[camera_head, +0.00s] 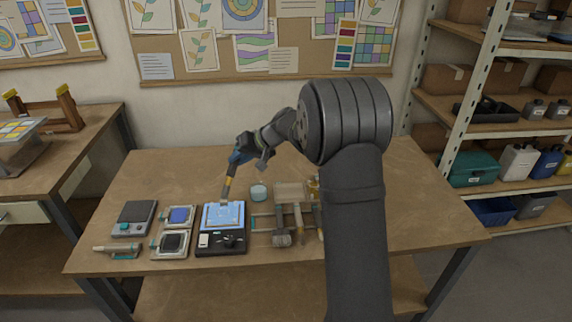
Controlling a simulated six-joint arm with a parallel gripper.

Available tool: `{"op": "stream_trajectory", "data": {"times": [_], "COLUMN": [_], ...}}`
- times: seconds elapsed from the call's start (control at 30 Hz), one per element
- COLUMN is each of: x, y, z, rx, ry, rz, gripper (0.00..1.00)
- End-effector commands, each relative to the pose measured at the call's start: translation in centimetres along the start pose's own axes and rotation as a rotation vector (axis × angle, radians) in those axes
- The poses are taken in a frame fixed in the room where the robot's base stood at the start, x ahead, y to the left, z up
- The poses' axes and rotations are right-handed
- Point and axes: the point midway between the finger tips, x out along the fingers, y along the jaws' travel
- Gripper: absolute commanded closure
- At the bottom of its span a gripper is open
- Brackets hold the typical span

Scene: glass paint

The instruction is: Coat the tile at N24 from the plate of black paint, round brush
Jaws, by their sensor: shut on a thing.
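My gripper (240,158) is shut on a brush (228,184) with a yellow and dark handle. The brush points down and tilts slightly, its lower end over the lit blue panel (236,213). I cannot tell whether its tip touches the panel. The panel has pale outlined tiles; the label N24 is too small to read. The plate of black paint (172,243) sits left of the panel, near the front. A plate of blue paint (180,215) sits just behind it.
A grey scale (134,217) and a flat tool (118,250) lie at the left. The right part of the table (425,210) is clear.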

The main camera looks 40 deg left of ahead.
Motion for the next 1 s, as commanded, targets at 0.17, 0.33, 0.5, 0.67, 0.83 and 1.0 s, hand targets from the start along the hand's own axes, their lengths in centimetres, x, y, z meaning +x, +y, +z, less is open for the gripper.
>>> {"op": "stream_trajectory", "data": {"times": [0.17, 0.33, 0.5, 0.67, 0.83, 1.0], "x": [4.7, 8.5, 10.4, 11.5, 12.9, 13.9], "y": [-7.3, -10.7, -12.5, -12.4, -11.1, -10.1], "z": [1.7, 5.6, 7.9, 8.9, 9.8, 10.4], "rx": [-0.108, -0.19, -0.236, -0.249, -0.247, -0.249], "ry": [0.025, 0.024, 0.022, 0.02, 0.019, 0.021], "rz": [-0.114, -0.205, -0.255, -0.269, -0.268, -0.268], "gripper": [1.0, 1.0, 1.0, 1.0, 1.0, 1.0]}}
